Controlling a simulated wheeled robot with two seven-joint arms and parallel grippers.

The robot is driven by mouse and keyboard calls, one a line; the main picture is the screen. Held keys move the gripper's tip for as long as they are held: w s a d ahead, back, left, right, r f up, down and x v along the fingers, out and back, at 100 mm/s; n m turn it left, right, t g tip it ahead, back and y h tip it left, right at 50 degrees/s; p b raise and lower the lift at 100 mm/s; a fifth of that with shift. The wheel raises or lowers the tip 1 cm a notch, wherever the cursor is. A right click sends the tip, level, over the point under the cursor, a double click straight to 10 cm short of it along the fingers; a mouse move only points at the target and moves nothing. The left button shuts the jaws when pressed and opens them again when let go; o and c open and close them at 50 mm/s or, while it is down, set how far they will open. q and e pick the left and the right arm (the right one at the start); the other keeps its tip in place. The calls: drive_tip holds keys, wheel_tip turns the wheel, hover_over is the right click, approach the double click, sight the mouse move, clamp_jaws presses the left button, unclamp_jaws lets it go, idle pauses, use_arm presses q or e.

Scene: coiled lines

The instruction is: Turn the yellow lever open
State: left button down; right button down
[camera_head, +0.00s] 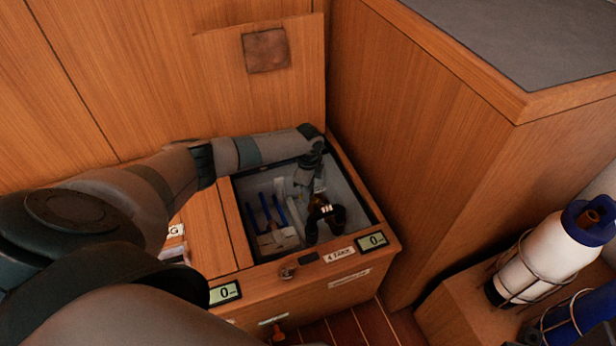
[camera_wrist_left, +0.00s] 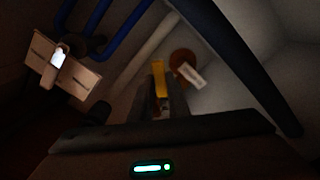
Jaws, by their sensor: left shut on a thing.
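The yellow lever (camera_wrist_left: 158,78) shows in the left wrist view as a short yellow piece between the dark fingers of my left gripper (camera_wrist_left: 165,96). The fingers are shut on it. Beside it is a round brown part (camera_wrist_left: 183,62) with a white tag (camera_wrist_left: 192,75). In the head view my left arm reaches over the open wooden locker, and my left gripper (camera_head: 314,186) is down inside it. There the lever is not clearly visible behind the gripper. My right gripper is not in view.
The locker's front panel (camera_head: 310,290) carries small displays and labels. Inside are blue pipes (camera_head: 266,212) and a pale block (camera_head: 277,241); a thick dark line (camera_wrist_left: 240,55) passes close by in the wrist view. A wooden cabinet (camera_head: 430,150) stands right, near a white bottle (camera_head: 545,262).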

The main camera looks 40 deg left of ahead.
use_arm(q)
drive_tip(key=shift+w+a+m, duration=0.1)
drive_tip(key=shift+w+m, duration=0.15)
drive_tip(key=shift+m, duration=0.25)
drive_tip(key=c, duration=1.7)
unclamp_jaws()
drive_tip(key=shift+r, duration=0.15)
